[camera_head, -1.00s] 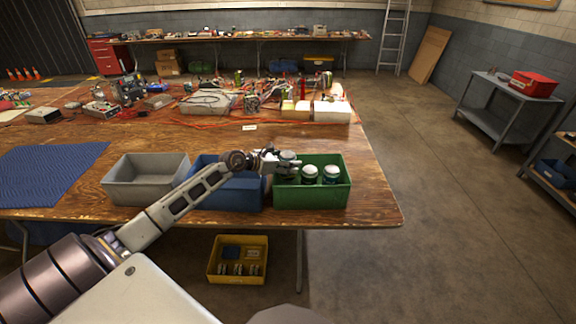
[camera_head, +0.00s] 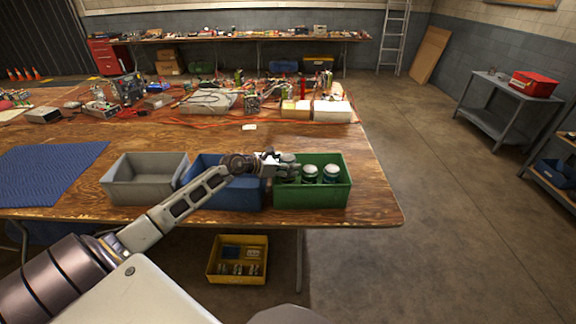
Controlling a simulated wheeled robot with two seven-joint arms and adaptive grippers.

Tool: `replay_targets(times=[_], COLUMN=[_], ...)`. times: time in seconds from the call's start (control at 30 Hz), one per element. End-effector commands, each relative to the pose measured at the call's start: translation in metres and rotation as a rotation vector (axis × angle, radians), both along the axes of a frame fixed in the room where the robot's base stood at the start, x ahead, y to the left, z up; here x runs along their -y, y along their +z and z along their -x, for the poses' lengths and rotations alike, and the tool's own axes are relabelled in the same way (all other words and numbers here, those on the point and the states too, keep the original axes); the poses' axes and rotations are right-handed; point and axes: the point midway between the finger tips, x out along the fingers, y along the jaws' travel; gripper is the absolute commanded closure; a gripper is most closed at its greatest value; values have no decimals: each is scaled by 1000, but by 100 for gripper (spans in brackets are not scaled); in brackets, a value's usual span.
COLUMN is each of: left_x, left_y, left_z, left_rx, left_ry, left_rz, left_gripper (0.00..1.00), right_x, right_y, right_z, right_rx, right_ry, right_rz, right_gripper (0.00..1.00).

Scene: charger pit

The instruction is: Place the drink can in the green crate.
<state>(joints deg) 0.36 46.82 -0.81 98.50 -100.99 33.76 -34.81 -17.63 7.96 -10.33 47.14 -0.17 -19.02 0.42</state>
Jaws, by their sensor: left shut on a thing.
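The green crate (camera_head: 312,195) stands near the right front edge of the wooden table. Two cans with pale tops, one in the middle (camera_head: 310,174) and one to the right (camera_head: 331,174), stand upright inside it. My left gripper (camera_head: 284,170) is over the left part of the green crate, shut on a drink can (camera_head: 289,159). Only the pale top of that can shows clearly; the fingers and crate wall hide the rest. I cannot tell whether it touches the crate floor. My right gripper is not in view.
A blue crate (camera_head: 235,197) stands directly left of the green one, under my left arm, with a grey crate (camera_head: 147,187) further left. Cables and electronics fill the table's back. The table's right edge (camera_head: 385,200) is close by.

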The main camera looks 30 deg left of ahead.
Motion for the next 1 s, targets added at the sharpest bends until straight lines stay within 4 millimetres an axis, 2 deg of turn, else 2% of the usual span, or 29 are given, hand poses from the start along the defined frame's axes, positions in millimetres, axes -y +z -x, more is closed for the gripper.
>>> replay_targets(times=[0.47,0.5,0.63,1.0], left_x=[0,0,0,-1], left_y=[-5,-6,-7,-7], left_z=[0,0,1,0], left_rx=[1,-2,-4,-4], left_ry=[0,-1,1,3], left_rz=[0,0,0,-1], left_gripper=[79,39,22,21], right_x=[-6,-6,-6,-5], right_y=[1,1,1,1], right_z=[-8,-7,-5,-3], right_rx=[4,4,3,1], right_ry=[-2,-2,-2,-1], right_rz=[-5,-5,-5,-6], right_gripper=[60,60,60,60])
